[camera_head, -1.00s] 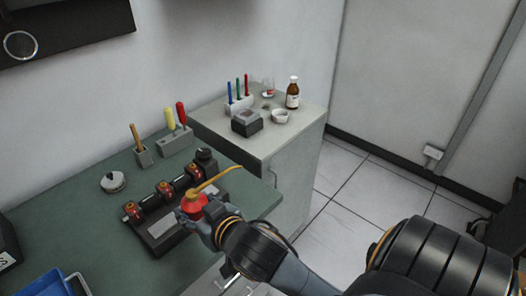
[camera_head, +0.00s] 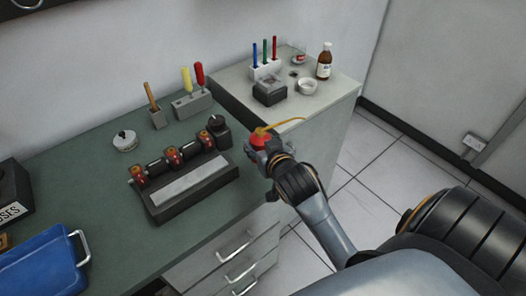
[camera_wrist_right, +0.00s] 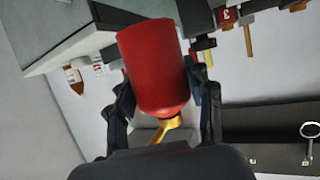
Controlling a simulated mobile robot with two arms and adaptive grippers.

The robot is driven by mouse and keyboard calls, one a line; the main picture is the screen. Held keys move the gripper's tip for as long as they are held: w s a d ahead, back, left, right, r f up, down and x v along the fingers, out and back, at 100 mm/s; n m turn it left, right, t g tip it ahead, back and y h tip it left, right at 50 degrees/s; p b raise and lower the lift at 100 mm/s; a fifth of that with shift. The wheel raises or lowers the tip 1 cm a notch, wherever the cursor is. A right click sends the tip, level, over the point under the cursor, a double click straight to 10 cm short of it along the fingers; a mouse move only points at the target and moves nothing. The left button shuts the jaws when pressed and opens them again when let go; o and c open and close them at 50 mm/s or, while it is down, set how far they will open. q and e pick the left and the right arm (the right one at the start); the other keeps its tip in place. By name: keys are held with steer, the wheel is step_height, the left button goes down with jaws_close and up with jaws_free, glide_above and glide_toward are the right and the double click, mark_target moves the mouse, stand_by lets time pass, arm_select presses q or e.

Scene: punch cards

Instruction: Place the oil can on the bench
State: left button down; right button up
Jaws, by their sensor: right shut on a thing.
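The oil can (camera_head: 260,139) is red with a thin yellow spout. My right gripper (camera_head: 268,152) is shut on it, near the right edge of the green bench (camera_head: 95,178). In the right wrist view the red can body (camera_wrist_right: 155,68) sits between both fingers of my right gripper (camera_wrist_right: 162,95), with the yellow spout toward the palm. The can appears held clear of any surface, though its base is partly hidden by the gripper in the head view. My left gripper is not in view.
A grey cabinet (camera_head: 325,97) behind carries a brown bottle (camera_head: 324,62).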

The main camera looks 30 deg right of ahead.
steer(key=f, duration=0.1)
steer(key=w+d+f, duration=0.2)
steer(key=shift+w+f, duration=0.1)
steer(key=shift+f, duration=0.15)
steer(key=shift+d+f, duration=0.1)
steer(key=shift+f, duration=1.6)
steer(key=o, duration=1.4)
steer(key=shift+f, duration=0.15)
steer(key=shift+c, duration=0.2)
steer(key=shift+r, duration=0.2)
steer(key=b+v, duration=0.1)
steer(key=v, duration=1.1)
steer(key=shift+f, duration=0.1)
